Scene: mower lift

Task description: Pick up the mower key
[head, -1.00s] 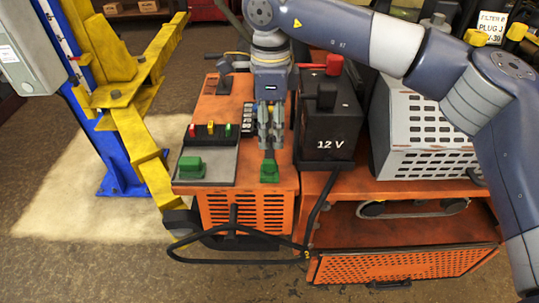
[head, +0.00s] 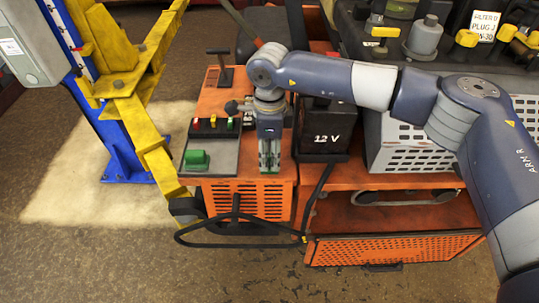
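My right gripper (head: 268,170) points down over the orange cart top, to the right of the grey switch panel. Its fingers are close together, over the spot where a small green-ended key with a dark shank lay. The key is now mostly or wholly hidden by the fingers; at most a trace of green shows between them. I cannot tell whether the fingers are shut on it. A separate green block (head: 196,159) sits on the grey panel (head: 222,157) to the left. My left gripper is not in view.
The black 12 V battery box (head: 322,132) stands close on the right of the gripper. A grey perforated housing (head: 410,140) is further right. The yellow lift arm (head: 140,130) is on the left.

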